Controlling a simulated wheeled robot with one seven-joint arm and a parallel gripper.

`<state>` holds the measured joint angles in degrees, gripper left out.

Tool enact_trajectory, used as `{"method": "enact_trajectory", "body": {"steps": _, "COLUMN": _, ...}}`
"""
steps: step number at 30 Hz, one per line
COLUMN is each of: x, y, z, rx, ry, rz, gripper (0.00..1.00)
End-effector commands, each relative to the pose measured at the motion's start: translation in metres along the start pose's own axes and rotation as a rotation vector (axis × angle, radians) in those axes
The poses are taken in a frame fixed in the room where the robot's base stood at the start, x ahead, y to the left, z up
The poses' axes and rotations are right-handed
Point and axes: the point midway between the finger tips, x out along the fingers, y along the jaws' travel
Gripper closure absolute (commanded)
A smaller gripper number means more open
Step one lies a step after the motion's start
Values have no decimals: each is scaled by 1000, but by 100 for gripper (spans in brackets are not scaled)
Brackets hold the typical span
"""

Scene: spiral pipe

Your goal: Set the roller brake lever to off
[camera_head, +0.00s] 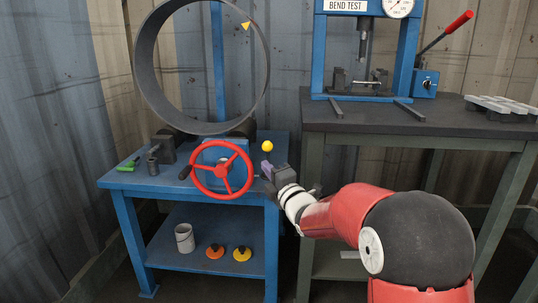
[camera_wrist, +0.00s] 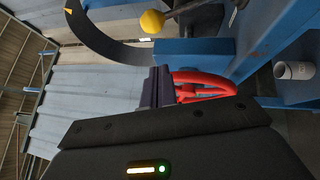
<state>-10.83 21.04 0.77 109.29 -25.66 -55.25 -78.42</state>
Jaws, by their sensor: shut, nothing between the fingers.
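A lever with a yellow ball knob (camera_head: 267,146), which looks like the roller brake lever, stands at the right end of the blue roller bench (camera_head: 150,180). In the wrist view the yellow knob (camera_wrist: 152,22) is at the top, and its dark rod runs off to the upper right. No off marking is readable. My gripper (camera_head: 265,166) is at the bench's right side, just below the knob in the head view. In the wrist view its dark fingers (camera_wrist: 158,86) are together and empty, apart from the knob. Part of the lever's base is hidden.
A red handwheel (camera_head: 222,190) is just left of my gripper, and shows behind the fingers in the wrist view (camera_wrist: 200,78). A large grey pipe ring (camera_head: 142,88) stands on the bench. A dark-topped table (camera_head: 420,120) with a blue press is at right.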

Motion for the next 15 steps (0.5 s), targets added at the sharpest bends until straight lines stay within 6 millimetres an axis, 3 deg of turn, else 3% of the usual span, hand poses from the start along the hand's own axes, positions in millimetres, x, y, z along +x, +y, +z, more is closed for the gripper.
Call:
{"method": "enact_trajectory", "body": {"steps": 3, "x": 25, "y": 1, "z": -1, "rx": 1, "ry": 3, "rz": -1, "gripper": 100}}
{"method": "enact_trajectory", "body": {"steps": 6, "x": 35, "y": 1, "z": 14, "rx": 0, "ry": -2, "rz": -1, "gripper": 100}}
{"method": "enact_trajectory", "body": {"steps": 15, "x": 49, "y": 0, "z": 28, "rx": 1, "ry": 0, "rz": -1, "gripper": 100}}
